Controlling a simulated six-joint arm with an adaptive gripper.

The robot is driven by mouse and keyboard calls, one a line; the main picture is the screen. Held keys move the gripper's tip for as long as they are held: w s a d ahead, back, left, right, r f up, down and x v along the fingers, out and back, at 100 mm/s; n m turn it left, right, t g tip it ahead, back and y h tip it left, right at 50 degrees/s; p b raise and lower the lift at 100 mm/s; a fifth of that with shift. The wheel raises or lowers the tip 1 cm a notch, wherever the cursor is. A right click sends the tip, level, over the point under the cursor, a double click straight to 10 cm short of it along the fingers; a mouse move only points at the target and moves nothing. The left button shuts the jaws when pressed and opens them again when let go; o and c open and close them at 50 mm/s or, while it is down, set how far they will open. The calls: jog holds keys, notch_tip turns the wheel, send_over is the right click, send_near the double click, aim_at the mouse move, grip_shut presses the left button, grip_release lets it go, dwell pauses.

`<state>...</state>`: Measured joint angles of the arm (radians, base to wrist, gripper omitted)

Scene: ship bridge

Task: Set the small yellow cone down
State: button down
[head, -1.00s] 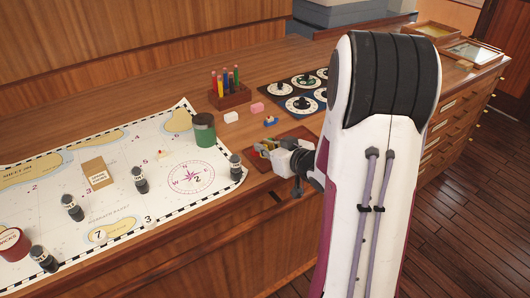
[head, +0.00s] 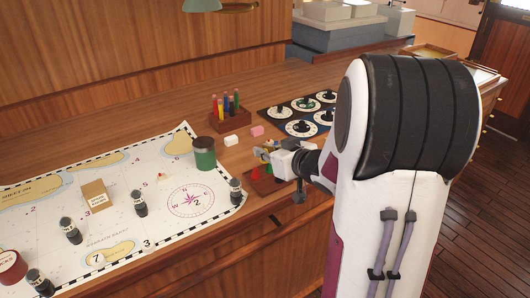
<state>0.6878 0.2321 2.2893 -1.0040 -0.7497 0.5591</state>
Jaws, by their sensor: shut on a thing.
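My gripper (head: 263,151) is at the end of my arm, above the far side of a small dark red tray (head: 263,186) near the table's front edge. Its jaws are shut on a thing. I take this to be the small yellow cone, but it is too small and too covered by the fingers to make out clearly. Small red and green pieces (head: 257,172) show in the tray below the gripper. My wrist and arm hide the tray's right part.
A dark green tin (head: 204,153) stands left of the gripper on the chart (head: 120,215). A white block (head: 231,141), a pink block (head: 257,131) and a pencil rack (head: 230,120) are behind. A dial panel (head: 277,118) lies at the back right. Bare wood shows around the blocks.

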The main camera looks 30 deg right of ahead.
jog(key=shift+d, duration=0.1)
dwell(0.7)
jog(key=w+a+f, duration=0.1)
jog(key=w+a, duration=0.1)
jog(key=a, duration=0.5)
jog(key=w+a+f, duration=0.2)
jog(key=w+a, duration=0.1)
jog(key=a, duration=0.5)
jog(key=w+a+f, duration=0.1)
jog(key=w+a, duration=0.1)
jog(key=a, duration=0.6)
jog(key=shift+w+a+f, duration=0.1)
jog(key=shift+w+f, duration=0.05)
jog(key=shift+f, duration=0.05)
dwell(0.5)
